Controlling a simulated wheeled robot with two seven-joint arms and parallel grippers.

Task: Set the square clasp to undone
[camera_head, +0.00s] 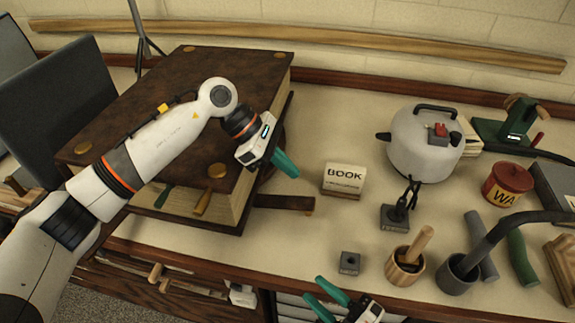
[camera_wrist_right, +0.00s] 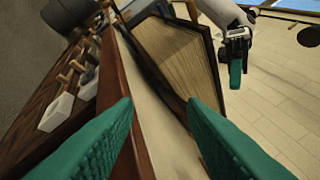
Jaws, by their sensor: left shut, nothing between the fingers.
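A large brown book (camera_head: 150,95) lies closed at the left of the bench, with round brass studs on its cover. Two small tabs hang over its front page edge: a green one (camera_head: 163,196) and a brass-brown one (camera_head: 203,203). I cannot tell which fitting is the square clasp; part of the book's right side is hidden by my left gripper. My left gripper (camera_head: 286,164) is shut and empty over the book's right edge; it also shows in the right wrist view (camera_wrist_right: 236,72). My right gripper (camera_head: 314,289) is open and empty at the bench's front edge, its fingers pointing towards the book's pages (camera_wrist_right: 172,55).
A BOOK label block (camera_head: 344,179), a grey pot (camera_head: 424,145), a small dark block (camera_head: 349,263), a wooden cup (camera_head: 405,266) and a red tin (camera_head: 507,183) stand right of the book. A dark bar (camera_head: 285,203) sticks out beside it. Bare bench lies between book and label.

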